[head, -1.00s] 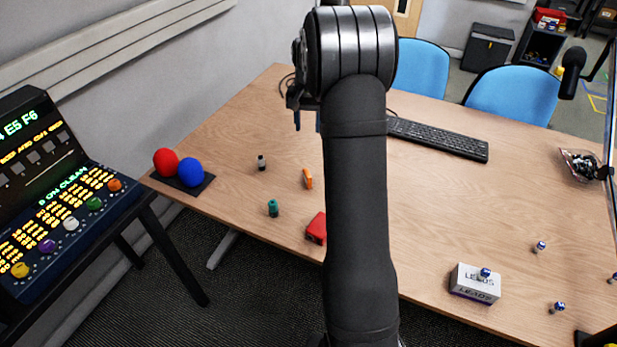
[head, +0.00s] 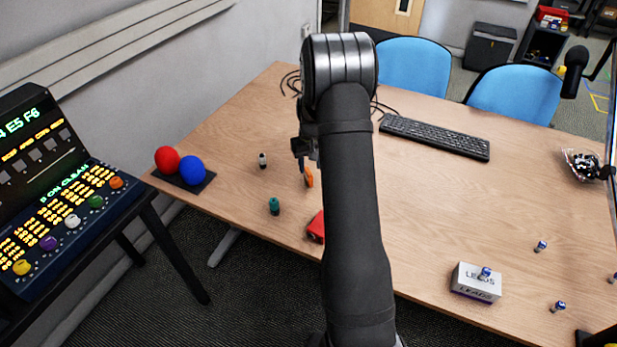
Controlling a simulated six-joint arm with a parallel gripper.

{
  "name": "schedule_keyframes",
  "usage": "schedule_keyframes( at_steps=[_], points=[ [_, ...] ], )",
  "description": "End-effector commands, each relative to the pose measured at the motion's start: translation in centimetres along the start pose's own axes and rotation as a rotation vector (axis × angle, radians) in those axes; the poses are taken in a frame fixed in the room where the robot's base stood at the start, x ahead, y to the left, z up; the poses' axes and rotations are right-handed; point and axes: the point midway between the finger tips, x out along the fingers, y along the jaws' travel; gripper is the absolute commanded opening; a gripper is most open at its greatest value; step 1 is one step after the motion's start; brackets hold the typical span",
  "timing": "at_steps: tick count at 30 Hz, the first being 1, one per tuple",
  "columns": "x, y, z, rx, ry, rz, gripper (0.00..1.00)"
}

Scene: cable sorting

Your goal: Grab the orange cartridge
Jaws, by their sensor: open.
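The orange cartridge (head: 309,177) lies on the wooden table, a small orange piece just left of my dark arm. My gripper (head: 303,167) hangs down from the wrist right at the cartridge, overlapping its upper left part in the picture. The fingers are open. I cannot tell whether they touch the cartridge or are still above it. Part of the gripper is hidden behind my arm.
Red (head: 167,159) and blue (head: 191,170) balls sit on a dark mat at left. A keyboard (head: 434,137) and a white box (head: 476,282) lie to the right.

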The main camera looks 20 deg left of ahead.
Motion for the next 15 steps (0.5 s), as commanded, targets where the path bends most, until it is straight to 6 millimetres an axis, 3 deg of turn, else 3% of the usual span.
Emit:
schedule_keyframes(
  at_steps=[8,15],
  points=[
    [2.0,-0.1,-0.2,0.000,-0.001,0.000,0.42],
    [5.3,-0.3,-1.0,0.001,-0.001,-0.001,0.42]
  ],
)
